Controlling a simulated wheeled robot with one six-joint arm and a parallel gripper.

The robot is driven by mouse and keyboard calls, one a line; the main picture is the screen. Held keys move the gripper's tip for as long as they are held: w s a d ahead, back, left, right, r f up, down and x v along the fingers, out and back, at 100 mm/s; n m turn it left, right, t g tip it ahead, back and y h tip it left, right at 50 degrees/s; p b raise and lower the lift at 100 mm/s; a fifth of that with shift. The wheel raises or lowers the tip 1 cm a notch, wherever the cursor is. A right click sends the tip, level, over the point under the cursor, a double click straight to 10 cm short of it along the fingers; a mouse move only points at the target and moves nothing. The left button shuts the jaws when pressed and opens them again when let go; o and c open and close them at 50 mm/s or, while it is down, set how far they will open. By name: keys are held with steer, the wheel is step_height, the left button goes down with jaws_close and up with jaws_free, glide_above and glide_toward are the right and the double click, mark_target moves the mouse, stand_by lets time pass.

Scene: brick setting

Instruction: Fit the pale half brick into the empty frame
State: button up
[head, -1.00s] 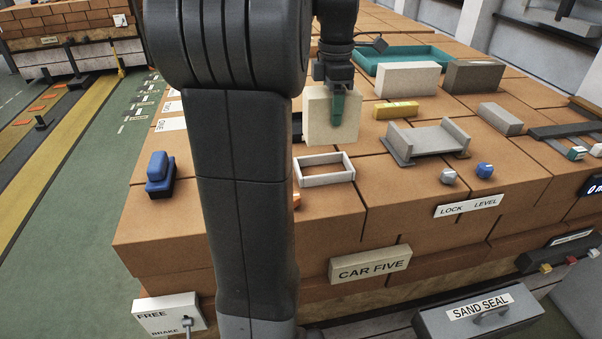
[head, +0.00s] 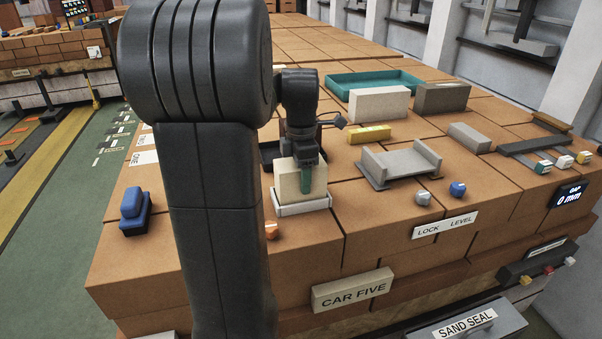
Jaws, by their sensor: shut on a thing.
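The pale half brick (head: 288,185) stands upright in my gripper (head: 306,178), whose teal-padded fingers are shut on its upper part. The white rectangular frame (head: 302,208) lies on the brick deck under it. The brick's lower end meets the frame's opening and the frame's front wall hides its bottom edge. I cannot tell how deep the brick sits or whether it touches the deck. My gripper points down and is still closed around the brick.
A grey bracket (head: 402,165) and a yellow block (head: 369,133) lie to the right. Behind are a pale block (head: 378,104), a darker block (head: 442,98) and a teal tray (head: 340,88). A blue block (head: 133,207) is at the left. A grey knob (head: 423,197) and a blue knob (head: 457,188) stand in front.

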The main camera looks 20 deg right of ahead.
steer(key=shift+f, duration=0.15)
steer(key=o, duration=1.4)
steer(key=shift+o, duration=0.2)
step_height(320, 180, up, 12)
steer(key=shift+r, duration=0.2)
